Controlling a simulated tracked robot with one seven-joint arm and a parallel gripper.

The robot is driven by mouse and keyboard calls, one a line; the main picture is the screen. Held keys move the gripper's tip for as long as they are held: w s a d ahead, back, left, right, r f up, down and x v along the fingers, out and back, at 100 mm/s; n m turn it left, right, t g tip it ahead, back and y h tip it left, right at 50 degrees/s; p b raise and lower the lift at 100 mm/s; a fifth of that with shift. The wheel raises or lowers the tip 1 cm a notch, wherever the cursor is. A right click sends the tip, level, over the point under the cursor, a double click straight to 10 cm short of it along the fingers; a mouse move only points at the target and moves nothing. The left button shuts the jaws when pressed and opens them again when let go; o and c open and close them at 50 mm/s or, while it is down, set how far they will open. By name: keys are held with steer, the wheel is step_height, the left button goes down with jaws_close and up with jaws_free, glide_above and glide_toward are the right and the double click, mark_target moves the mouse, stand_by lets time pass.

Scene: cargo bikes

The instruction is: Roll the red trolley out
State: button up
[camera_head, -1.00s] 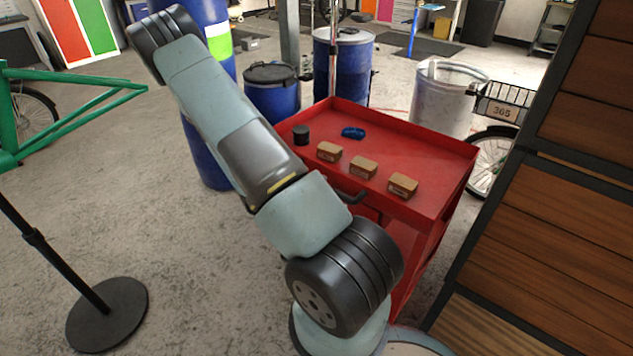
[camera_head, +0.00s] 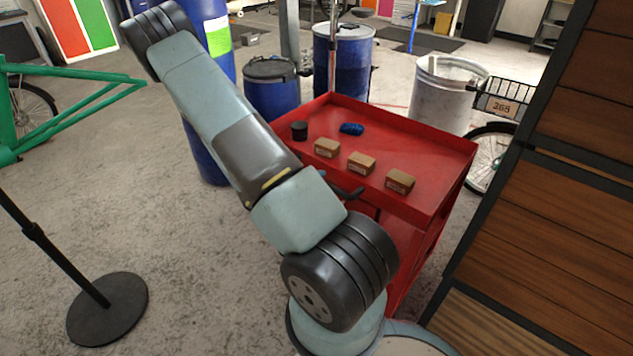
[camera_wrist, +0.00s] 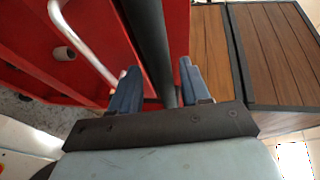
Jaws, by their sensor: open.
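The red trolley (camera_head: 425,138) stands ahead in the head view, with a flat rimmed top and a black handle (camera_head: 348,192) on its near side. My arm covers part of its near left side. In the wrist view, the trolley's red body (camera_wrist: 95,20) fills the upper left. My gripper (camera_wrist: 156,88) is open there, with one blue finger on each side of a dark bar, which looks like the handle (camera_wrist: 148,35). I cannot tell whether the fingers touch it. The gripper is hidden in the head view.
Several brown blocks (camera_head: 361,162), a black cup (camera_head: 299,131) and a blue item (camera_head: 351,128) lie on the trolley. A wooden slatted box (camera_head: 560,215) stands close at right. Blue drums (camera_head: 270,90) stand behind. A black stand base (camera_head: 107,308) is at left; floor between is clear.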

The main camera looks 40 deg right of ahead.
steer(key=v, duration=1.3)
steer(key=shift+a, duration=0.4)
